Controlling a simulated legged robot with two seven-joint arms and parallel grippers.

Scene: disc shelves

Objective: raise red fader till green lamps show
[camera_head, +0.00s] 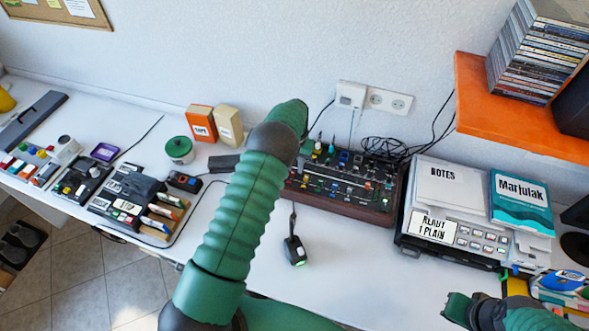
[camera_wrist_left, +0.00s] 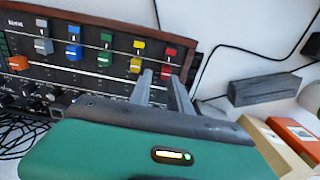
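The mixer (camera_head: 345,203) is a dark panel with wooden edges at the back of the table. In the left wrist view its fader row shows grey, blue, green, yellow and red caps. The red fader (camera_wrist_left: 169,52) is the rightmost. My left gripper (camera_wrist_left: 162,76) is open, its two grey fingers apart just below the red cap; I cannot tell if they touch it. In the head view my left arm covers the mixer's left end, and the fingers are hidden. My right gripper (camera_head: 472,306) is at the bottom right, away from the mixer. I cannot make out lit green lamps on the mixer.
An orange box (camera_head: 201,122) and a cream box (camera_head: 228,125) stand left of the mixer. Right of it is a unit with papers (camera_head: 449,186), under an orange shelf (camera_head: 520,115). A small black device (camera_head: 295,250) lies in front. Cables run behind the mixer.

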